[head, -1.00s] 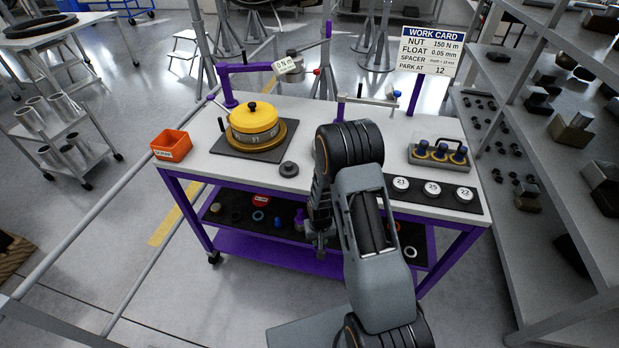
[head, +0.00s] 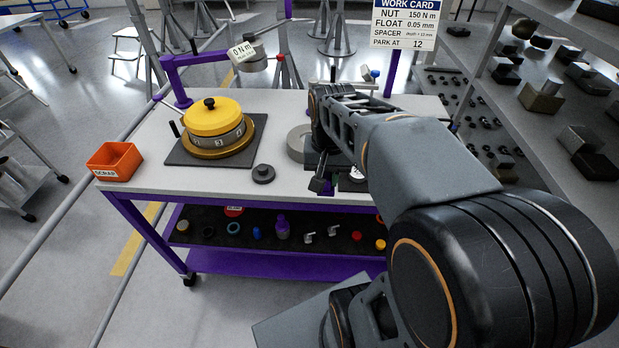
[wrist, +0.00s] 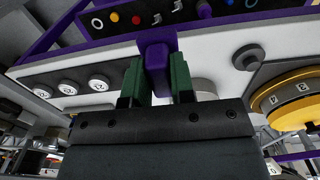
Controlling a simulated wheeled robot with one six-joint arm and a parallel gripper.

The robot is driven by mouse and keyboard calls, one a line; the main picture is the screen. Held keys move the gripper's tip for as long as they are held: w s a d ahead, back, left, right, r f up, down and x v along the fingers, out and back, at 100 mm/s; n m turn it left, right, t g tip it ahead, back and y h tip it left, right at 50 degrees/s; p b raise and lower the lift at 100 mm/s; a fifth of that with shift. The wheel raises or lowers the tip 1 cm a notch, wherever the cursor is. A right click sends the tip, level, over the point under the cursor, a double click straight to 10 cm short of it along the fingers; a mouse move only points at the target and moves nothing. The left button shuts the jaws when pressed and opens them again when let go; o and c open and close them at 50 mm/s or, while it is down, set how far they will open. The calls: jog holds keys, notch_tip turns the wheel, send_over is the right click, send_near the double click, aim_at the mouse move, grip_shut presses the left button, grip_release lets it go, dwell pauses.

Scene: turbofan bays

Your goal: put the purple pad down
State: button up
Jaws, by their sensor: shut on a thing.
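The purple pad (wrist: 157,66) is a small block between the green fingers of my gripper (wrist: 158,82) in the wrist view. The fingers are closed on its two sides. In the wrist view the pad overlaps the light bench top (wrist: 212,55) near its purple front edge. I cannot tell whether it touches the bench. In the head view my gripper (head: 323,180) is by the front edge of the bench (head: 290,185), right of a dark round knob (head: 263,174). My arm hides much of the bench's right side there.
A yellow-topped round unit (head: 214,120) stands on a dark mat (head: 187,154). An orange scrap bin (head: 114,161) sits at the left. A grey ring (head: 297,142) lies near my gripper. Numbered white discs (wrist: 68,88) show in the wrist view. The lower shelf (head: 205,231) holds several small parts.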

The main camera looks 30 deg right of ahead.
jog(key=w+f, duration=0.2)
jog(key=w, duration=0.2)
jog(key=w+d+f+p, duration=0.1)
jog(key=w+f, duration=0.2)
jog(key=w, duration=0.1)
jog(key=w+d+f, duration=0.1)
jog(key=w+f, duration=0.2)
jog(key=shift+w+d+f, duration=0.1)
jog(key=shift+w+d, duration=0.1)
jog(key=shift+w, duration=0.2)
jog(key=shift+w+d+f+p, duration=0.15)
jog(key=shift+w+f+p, duration=0.2)
jog(key=shift+w+f, duration=0.3)
jog(key=shift+s+f, duration=0.1)
jog(key=shift+f, duration=1.45)
jog(key=shift+f, duration=0.1)
jog(key=shift+f, duration=0.15)
jog(key=o, duration=0.8)
